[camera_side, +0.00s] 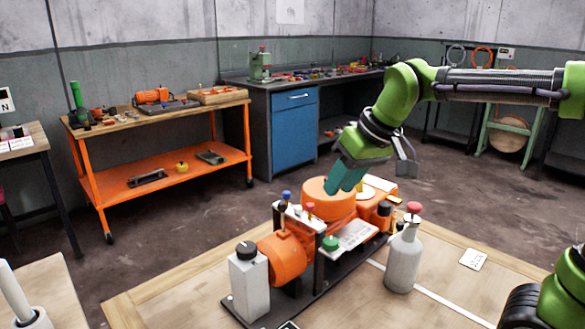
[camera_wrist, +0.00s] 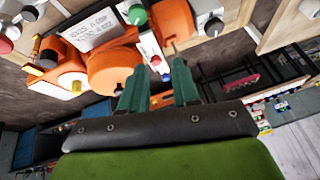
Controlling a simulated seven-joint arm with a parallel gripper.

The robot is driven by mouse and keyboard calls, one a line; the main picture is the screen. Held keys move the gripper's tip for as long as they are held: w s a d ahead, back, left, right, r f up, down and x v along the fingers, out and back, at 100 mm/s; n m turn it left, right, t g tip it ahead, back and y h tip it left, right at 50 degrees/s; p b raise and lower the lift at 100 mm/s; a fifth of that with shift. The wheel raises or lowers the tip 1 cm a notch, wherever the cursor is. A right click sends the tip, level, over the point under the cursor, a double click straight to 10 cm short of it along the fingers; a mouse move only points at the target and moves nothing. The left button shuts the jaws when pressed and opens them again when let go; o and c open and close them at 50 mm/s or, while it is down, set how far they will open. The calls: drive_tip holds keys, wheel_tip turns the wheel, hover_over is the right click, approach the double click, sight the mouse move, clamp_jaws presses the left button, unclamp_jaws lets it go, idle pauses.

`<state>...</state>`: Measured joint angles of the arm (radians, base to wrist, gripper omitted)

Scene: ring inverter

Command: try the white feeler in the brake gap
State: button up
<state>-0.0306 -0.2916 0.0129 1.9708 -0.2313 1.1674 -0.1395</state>
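My gripper (camera_side: 346,178) is above the orange round housing (camera_side: 328,198) on the machine, fingers pointing down. In the wrist view my gripper's two green fingers (camera_wrist: 158,78) stand apart with nothing seen held between them. The orange housing (camera_wrist: 112,72) lies beyond the left finger. A white disc (camera_side: 367,192) shows just behind the fingers in the side view. The brake gap is too small or hidden to make out.
An orange motor (camera_side: 285,258) and a grey block (camera_side: 248,283) are at the machine's front left. Blue (camera_side: 286,196), red (camera_side: 309,207) and green (camera_side: 330,243) knobs stand around it. A grey bottle (camera_side: 403,258) with a red cap stands right. The table's right side is mostly clear.

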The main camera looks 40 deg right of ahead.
drive_tip(key=w+r+n, duration=0.1)
drive_tip(key=w+r, duration=0.3)
drive_tip(key=w, duration=0.1)
drive_tip(key=n+g+h, duration=0.1)
approach(299, 207)
drive_tip(key=x, duration=0.7)
drive_tip(key=shift+w+f, duration=0.15)
drive_tip(key=shift+f, duration=0.25)
drive_tip(key=shift+c, duration=0.2)
clamp_jaws()
